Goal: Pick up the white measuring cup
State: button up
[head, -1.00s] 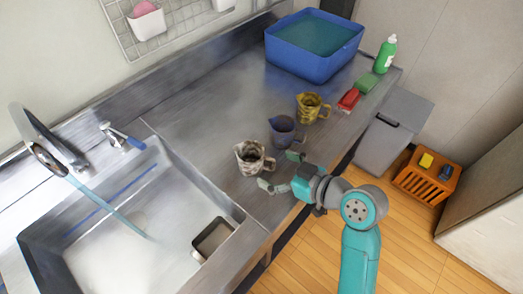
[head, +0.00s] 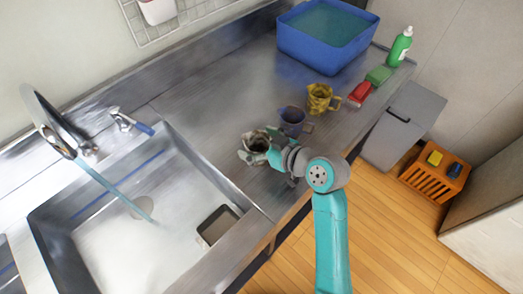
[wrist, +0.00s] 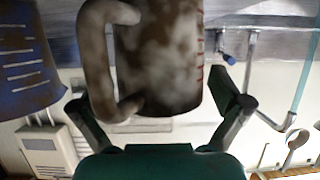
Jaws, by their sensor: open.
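The white measuring cup (head: 255,142), mottled with brown stains, stands on the steel counter near the sink's right edge. In the wrist view its stained body (wrist: 165,60), handle and red marks fill the upper middle. My gripper (head: 262,149) is open at the cup, partly hiding it in the head view. In the wrist view the two fingers (wrist: 155,98) are spread, one toward each side of the cup; contact cannot be told. A dark blue cup (head: 292,120) stands just behind and right, and shows at left in the wrist view (wrist: 27,60).
A blue water tub (head: 325,45) stands at the back. The sink (head: 150,215) is left. Counter behind the cups is clear.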

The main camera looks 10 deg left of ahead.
jog(key=shift+w+a+f, duration=0.2)
jog(key=shift+w+a, duration=0.05)
jog(key=shift+a, duration=0.1)
jog(key=c, duration=1.2)
jog(key=shift+r, duration=0.1)
